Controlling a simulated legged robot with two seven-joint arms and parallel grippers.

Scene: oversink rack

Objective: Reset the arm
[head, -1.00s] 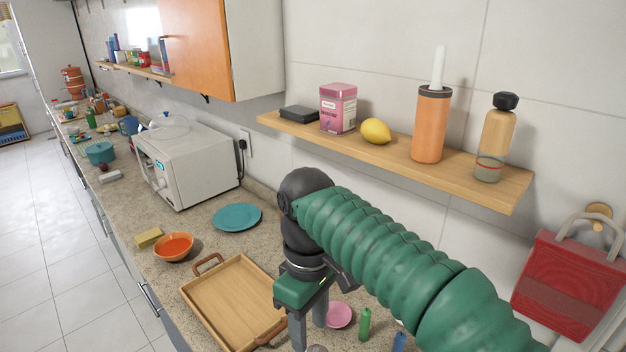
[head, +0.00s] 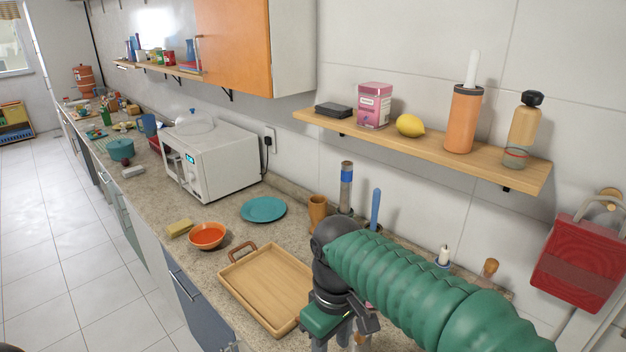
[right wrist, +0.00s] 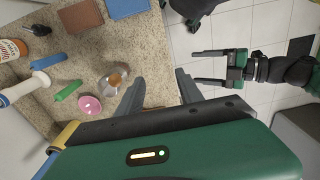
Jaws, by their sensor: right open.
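My right arm comes in from the right in the head view, over the counter (head: 222,263). Its gripper (head: 337,343) points down at the bottom edge beside the wooden tray (head: 268,285), with its fingertips cut off. In the right wrist view my right gripper (right wrist: 158,90) has its two fingers spread, with nothing between them, near the counter's edge. My left gripper (right wrist: 207,67) shows in that view over the tiled floor. Its two fingers are apart and empty. It is not recognisable in the head view.
An orange bowl (head: 207,235), a teal plate (head: 263,209) and a microwave (head: 212,160) stand left of my right arm. A wall shelf (head: 420,150) holds a lemon and bottles above it. A pink bowl (right wrist: 90,104) and a green bottle (right wrist: 67,90) lie near the right gripper.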

